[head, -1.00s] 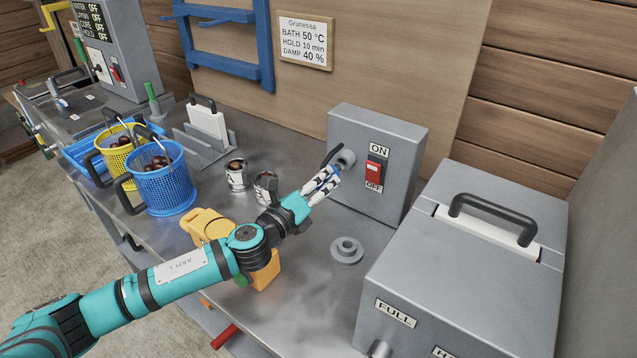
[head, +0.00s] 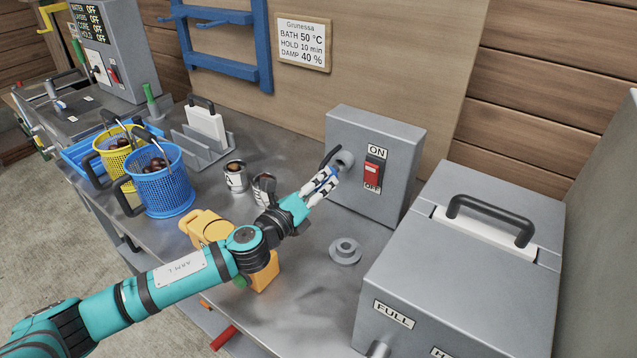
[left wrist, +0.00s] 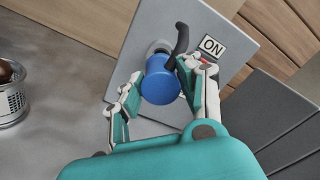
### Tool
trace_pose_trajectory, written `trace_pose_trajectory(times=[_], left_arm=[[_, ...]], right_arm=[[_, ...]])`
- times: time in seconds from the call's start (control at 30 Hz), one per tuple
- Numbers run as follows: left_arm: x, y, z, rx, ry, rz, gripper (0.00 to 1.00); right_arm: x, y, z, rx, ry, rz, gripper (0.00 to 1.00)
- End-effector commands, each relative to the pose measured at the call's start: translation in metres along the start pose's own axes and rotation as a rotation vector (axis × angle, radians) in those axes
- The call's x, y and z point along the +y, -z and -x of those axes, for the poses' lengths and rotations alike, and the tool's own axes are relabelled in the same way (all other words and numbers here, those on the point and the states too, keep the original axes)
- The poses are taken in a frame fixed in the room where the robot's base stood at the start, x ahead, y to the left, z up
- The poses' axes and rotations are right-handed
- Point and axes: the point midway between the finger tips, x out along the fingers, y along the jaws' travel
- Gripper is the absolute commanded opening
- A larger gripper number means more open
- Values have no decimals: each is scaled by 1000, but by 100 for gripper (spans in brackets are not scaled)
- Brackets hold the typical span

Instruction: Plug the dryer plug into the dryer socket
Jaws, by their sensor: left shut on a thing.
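The blue dryer plug (head: 324,186) is between the fingers of my left gripper (head: 328,180), which is shut on it. In the left wrist view the plug (left wrist: 160,82) shows its round blue end between the two fingers (left wrist: 156,92). The grey round dryer socket (head: 345,159) sticks out from the front of a grey switch box (head: 392,205). The plug is right in front of the socket and lined up closely with it. The socket's rim (left wrist: 158,46) shows just behind the plug. Whether they touch or the plug is inside is hidden. My right gripper is not in view.
A curved black piece (head: 330,157) sticks out beside the socket. The box has a red ON/OFF switch (head: 372,174). A grey flanged ring (head: 345,251) lies on the bench in front. A large grey lidded box (head: 465,270) stands right; baskets, cups and a yellow object are left.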

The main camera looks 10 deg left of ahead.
Motion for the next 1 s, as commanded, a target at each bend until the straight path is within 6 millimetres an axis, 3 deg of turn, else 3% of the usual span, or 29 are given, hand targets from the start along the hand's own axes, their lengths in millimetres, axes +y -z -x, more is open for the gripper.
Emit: trace_pose_trajectory(times=[0.43,1.0], left_arm=[[-1,0,-2,-1,1,0,0],[-1,0,-19,-1,1,0,0]], right_arm=[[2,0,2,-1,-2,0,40],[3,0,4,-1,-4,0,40]])
